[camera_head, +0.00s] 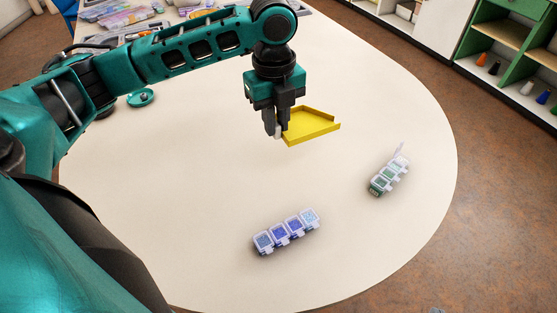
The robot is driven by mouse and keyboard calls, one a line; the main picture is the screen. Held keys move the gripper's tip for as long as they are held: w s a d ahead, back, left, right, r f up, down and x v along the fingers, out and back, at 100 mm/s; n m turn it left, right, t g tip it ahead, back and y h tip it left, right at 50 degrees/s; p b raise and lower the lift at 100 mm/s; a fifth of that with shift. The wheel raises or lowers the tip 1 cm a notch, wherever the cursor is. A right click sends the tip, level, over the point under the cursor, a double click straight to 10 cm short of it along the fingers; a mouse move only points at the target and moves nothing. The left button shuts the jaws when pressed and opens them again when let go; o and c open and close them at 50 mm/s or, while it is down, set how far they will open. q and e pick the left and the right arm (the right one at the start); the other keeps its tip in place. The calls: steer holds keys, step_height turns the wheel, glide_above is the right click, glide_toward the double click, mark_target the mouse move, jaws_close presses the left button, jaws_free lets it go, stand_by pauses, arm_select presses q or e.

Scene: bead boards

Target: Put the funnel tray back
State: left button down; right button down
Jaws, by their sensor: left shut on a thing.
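The yellow funnel tray (314,128) is a shallow tray with low walls in the head view, near the middle of the cream table (180,220). My left gripper (275,130) reaches down from above and is shut on the tray's left end. The tray appears to be held above the table, though the exact gap is hard to tell. Its left edge is partly hidden by the fingers. My right gripper is not in view.
A row of lidded boxes with blue and purple beads (286,232) lies at the front. A similar row with green beads (389,176), one lid raised, lies at the right. A teal round dish (141,97) sits at the left. Bead supplies (125,14) crowd the back. The centre is clear.

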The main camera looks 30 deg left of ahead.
mark_target(276, 139)
arm_select(q)
step_height(276, 139, down, 5)
steer(key=shift+f+b, duration=0.1)
steer(key=shift+b, duration=0.3)
step_height(276, 139, down, 6)
steer(key=shift+r+b, duration=0.25)
steer(key=shift+b, duration=0.5)
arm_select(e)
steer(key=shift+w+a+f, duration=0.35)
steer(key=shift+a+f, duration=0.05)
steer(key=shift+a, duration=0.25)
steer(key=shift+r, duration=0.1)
arm_select(q)
steer(key=c, duration=1.1)
jaws_free()
steer(key=shift+f, duration=0.15)
steer(key=shift+o, duration=0.2)
